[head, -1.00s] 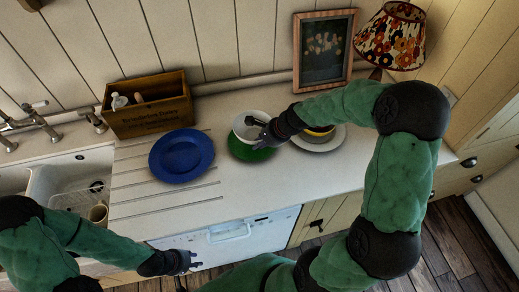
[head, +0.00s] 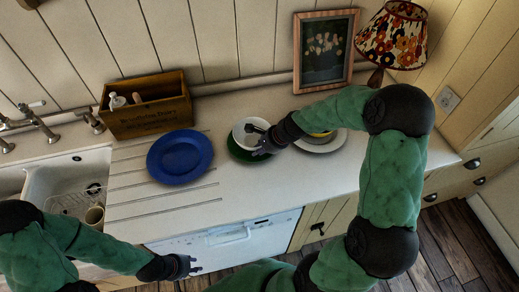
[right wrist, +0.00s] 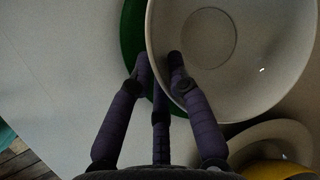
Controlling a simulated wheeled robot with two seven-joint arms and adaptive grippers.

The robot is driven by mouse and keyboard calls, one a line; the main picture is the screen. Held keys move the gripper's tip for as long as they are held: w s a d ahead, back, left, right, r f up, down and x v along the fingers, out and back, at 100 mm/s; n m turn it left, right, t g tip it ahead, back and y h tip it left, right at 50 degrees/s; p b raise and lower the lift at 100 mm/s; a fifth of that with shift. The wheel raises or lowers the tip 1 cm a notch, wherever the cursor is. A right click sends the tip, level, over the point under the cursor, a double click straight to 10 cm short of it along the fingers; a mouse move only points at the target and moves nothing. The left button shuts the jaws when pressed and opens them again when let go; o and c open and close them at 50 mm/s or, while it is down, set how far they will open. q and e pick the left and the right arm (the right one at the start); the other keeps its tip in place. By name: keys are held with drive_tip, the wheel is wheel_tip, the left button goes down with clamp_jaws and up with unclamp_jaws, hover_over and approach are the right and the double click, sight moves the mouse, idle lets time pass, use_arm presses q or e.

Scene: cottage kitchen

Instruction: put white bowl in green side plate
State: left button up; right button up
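The white bowl (head: 242,139) is over the green side plate (head: 235,152) on the worktop. The plate shows as a dark green rim below and left of the bowl; the bowl hides the rest. In the right wrist view, the bowl (right wrist: 245,85) fills the upper right and the plate (right wrist: 131,40) shows as a green strip beside it. My right gripper (head: 262,141) is at the bowl's right side. In the wrist view its fingers (right wrist: 158,62) straddle the rim, one inside and one outside, close together. My left gripper (head: 188,266) hangs empty and open before the white appliance front.
A blue plate (head: 180,157) lies left of the green plate. A white plate (head: 328,144) with a yellow item (head: 320,134) is to the right, partly under my right arm. A wooden box (head: 147,112), framed picture (head: 323,50) and lamp (head: 393,38) stand behind. The front worktop is clear.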

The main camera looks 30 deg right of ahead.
drive_tip(key=shift+o, duration=1.3)
drive_tip(key=shift+r, duration=0.1)
drive_tip(key=shift+r, duration=0.2)
drive_tip(key=p+v, duration=0.3)
drive_tip(key=v, duration=0.9)
drive_tip(key=shift+w, duration=0.1)
drive_tip(key=shift+r+p, duration=0.1)
drive_tip(key=shift+p, duration=0.2)
